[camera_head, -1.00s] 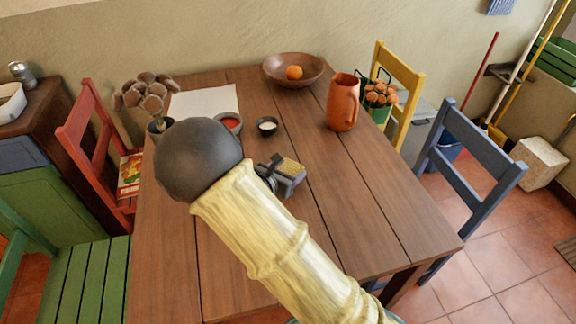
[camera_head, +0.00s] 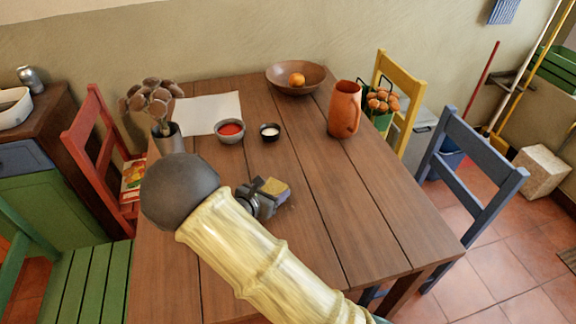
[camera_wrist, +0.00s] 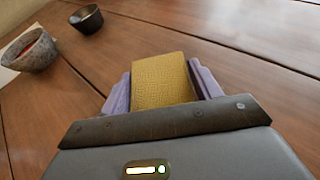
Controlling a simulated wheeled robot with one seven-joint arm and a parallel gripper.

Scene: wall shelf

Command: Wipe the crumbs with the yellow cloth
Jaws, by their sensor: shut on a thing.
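The yellow cloth (camera_head: 277,187) is a small folded block with a woven surface. It shows clearly in the wrist view (camera_wrist: 163,72). My gripper (camera_head: 268,192) is shut on it, with a purple-grey finger on each side of the cloth in the wrist view (camera_wrist: 164,88). The gripper and cloth are low over the middle of the wooden table (camera_head: 330,220); I cannot tell whether the cloth touches the wood. No crumbs can be made out clearly; the cloth, gripper and arm hide part of the tabletop.
A bowl of red sauce (camera_head: 230,131) and a small dark bowl with white contents (camera_head: 269,132) stand beyond the gripper. An orange-brown jug (camera_head: 344,108) is at the right, a wooden bowl (camera_head: 296,77) at the back. Paper (camera_head: 208,112) and a vase (camera_head: 167,138) are left. The table's right front is clear.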

